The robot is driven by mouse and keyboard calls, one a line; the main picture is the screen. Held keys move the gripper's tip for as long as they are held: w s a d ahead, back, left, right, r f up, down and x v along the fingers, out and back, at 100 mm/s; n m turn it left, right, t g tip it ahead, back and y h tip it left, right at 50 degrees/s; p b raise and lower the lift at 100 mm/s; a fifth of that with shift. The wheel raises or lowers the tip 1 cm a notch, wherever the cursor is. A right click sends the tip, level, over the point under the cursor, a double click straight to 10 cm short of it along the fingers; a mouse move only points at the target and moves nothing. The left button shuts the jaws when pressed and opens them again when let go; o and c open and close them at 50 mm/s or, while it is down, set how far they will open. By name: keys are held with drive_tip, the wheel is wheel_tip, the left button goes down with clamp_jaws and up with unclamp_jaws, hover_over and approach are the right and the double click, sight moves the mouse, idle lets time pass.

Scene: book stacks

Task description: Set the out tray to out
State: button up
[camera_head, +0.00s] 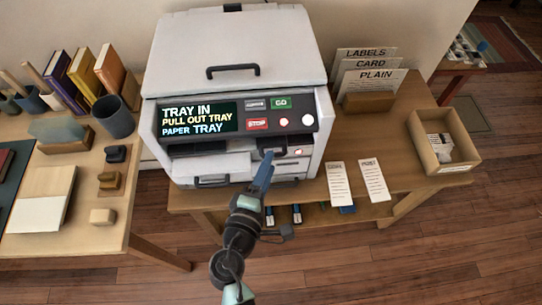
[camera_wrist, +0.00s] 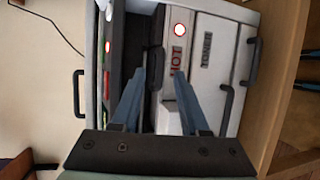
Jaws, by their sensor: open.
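The white printer (camera_head: 235,50) stands on the wooden table, and its display (camera_head: 198,118) reads "TRAY IN", "PULL OUT TRAY" and "PAPER TRAY". A dark opening runs below the display, with a small dark handle (camera_head: 271,147) at its right. In the wrist view the dark handle (camera_wrist: 155,68) shows between my two blue fingers. My gripper (camera_head: 269,160) is open at the printer's front; the wrist view shows the fingers (camera_wrist: 160,74) apart with nothing clamped. Whether they touch the handle I cannot tell. The arm partly covers the lower front.
A lower drawer handle (camera_head: 212,181) is at the printer's left. The lid handle (camera_head: 232,71) is above. Two paper slips and an open box (camera_head: 432,150) are at the right. A desk with books stands left.

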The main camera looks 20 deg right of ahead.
drive_tip(key=shift+x, duration=1.35)
clamp_jaws()
idle(0.4)
